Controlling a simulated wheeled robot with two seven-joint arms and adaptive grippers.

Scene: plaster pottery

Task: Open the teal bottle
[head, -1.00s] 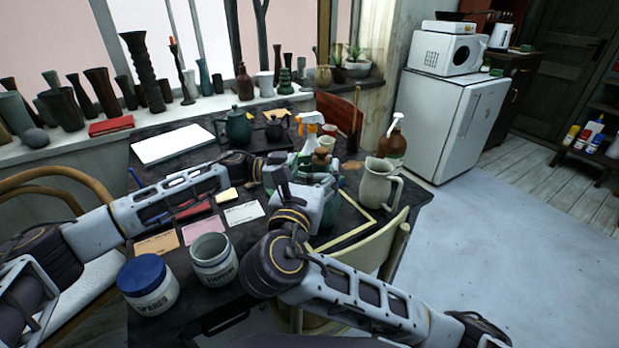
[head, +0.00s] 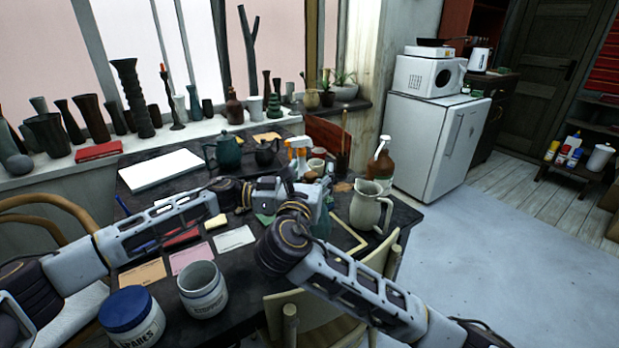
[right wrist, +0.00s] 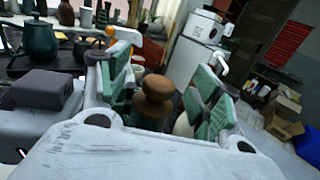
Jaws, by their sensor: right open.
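The teal bottle (head: 323,226) stands on the dark table, mostly hidden behind my right gripper (head: 318,192) in the head view. In the right wrist view, a brown rounded stopper (right wrist: 154,96) shows between the green pads of my right gripper (right wrist: 160,76). The pads are apart, with visible space on both sides of the stopper. My left gripper (head: 266,197) is close by on the left of the bottle. Its fingers are partly hidden, and I cannot tell whether it touches the bottle.
A cream pitcher (head: 370,207) stands right of the bottle, with a brown spray bottle (head: 380,165) behind it. A dark teapot (head: 224,152) and an orange-white spray bottle (head: 299,155) stand behind. Jars (head: 203,290) and a chair (head: 330,300) are in front.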

